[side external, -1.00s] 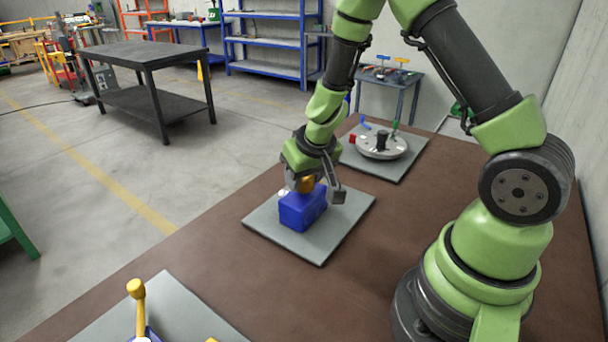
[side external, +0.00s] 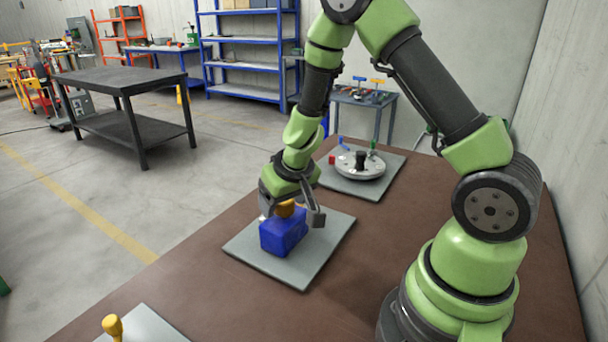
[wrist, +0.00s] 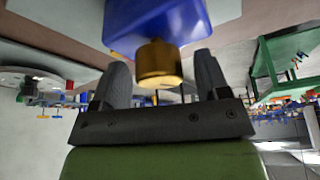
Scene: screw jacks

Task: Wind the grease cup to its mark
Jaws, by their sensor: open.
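The grease cup is a brass-orange knob (side external: 286,208) on top of a blue block (side external: 283,233), which sits on a grey plate (side external: 318,252). My gripper (side external: 291,213) is over the block, with its fingers on either side of the cup. In the wrist view, the cup (wrist: 158,64) is between the two dark fingers of my gripper (wrist: 163,78), with a gap visible on each side. The gripper is open. The blue block (wrist: 158,22) is at the top of that view. I cannot make out a mark on the cup or block.
Behind stands another plate with a round grey disc (side external: 360,166), a red block (side external: 332,159) and upright parts. A yellow-knobbed lever (side external: 112,326) is at the front left. The brown tabletop (side external: 215,305) is clear between the plates.

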